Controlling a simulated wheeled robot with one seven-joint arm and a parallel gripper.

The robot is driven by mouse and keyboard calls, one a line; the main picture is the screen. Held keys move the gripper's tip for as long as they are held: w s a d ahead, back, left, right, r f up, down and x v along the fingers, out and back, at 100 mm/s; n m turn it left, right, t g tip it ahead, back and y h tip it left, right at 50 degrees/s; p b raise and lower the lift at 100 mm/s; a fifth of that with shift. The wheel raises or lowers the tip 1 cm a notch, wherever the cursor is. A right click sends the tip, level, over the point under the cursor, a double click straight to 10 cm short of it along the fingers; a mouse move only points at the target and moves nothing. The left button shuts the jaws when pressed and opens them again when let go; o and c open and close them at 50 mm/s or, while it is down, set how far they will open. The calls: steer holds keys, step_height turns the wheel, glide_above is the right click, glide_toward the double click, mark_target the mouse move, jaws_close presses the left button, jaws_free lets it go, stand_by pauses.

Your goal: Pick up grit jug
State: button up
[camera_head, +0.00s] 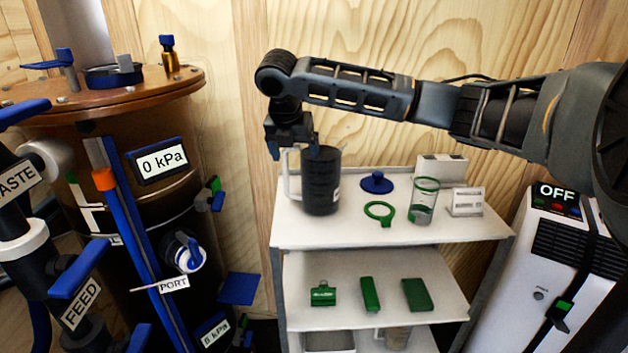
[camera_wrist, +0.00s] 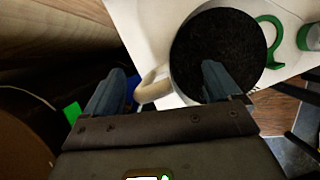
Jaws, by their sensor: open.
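The grit jug (camera_head: 321,184) is a dark jug with a pale handle, upright at the left end of the shelf unit's top. In the wrist view its round mouth (camera_wrist: 190,68) shows dark grit inside, and its pale handle (camera_wrist: 153,88) points to the lower left. My gripper (camera_head: 292,146) is above the jug's handle side. In the wrist view my gripper (camera_wrist: 160,88) is open, with the handle between its two fingers. The right finger overlaps the jug's mouth and the left finger is outside the handle. I cannot tell whether either finger touches the jug.
The white shelf unit (camera_head: 300,236) also bears a green ring (camera_head: 380,212), a clear green-rimmed cup (camera_head: 423,205) and a blue lid-like piece (camera_head: 376,182). Green items lie on the shelf below. A brown tank (camera_head: 120,205) stands left and a white OFF unit (camera_head: 520,250) right.

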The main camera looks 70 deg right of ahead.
steer(key=shift+d+f, duration=0.25)
steer(key=shift+f, duration=0.45)
steer(key=shift+c, duration=0.3)
steer(key=shift+r, duration=0.1)
jaws_close()
